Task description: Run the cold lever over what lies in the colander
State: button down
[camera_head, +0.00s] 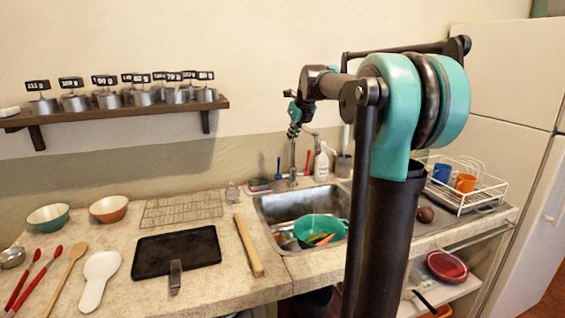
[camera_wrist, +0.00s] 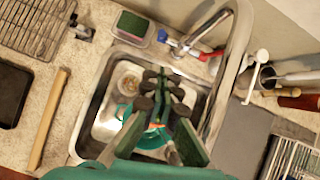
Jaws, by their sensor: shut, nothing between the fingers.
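The teal colander (camera_head: 331,223) sits in the sink with orange and green pieces in it; its rim also shows in the wrist view (camera_wrist: 150,140), partly behind my fingers. The tap (camera_head: 293,170) stands behind the basin, with a blue lever (camera_head: 278,166) on its left and a red lever (camera_head: 308,160) on its right. The wrist view shows the blue lever (camera_wrist: 163,36) and red lever (camera_wrist: 213,55) beyond my fingertips. My gripper (camera_wrist: 161,88) is shut and empty, above the sink; in the head view it (camera_head: 294,125) is near the tap. I cannot tell whether water runs.
The arched spout (camera_wrist: 240,45) rises close to the right of my gripper. A green sponge (camera_wrist: 133,24) lies behind the sink. A bottle (camera_head: 321,165) stands right of the tap, and a dish rack (camera_head: 480,195) further right.

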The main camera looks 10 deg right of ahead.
send_near(279, 168)
jog(key=x, duration=0.3)
jog(key=shift+f, duration=0.5)
jog(key=shift+d, duration=0.1)
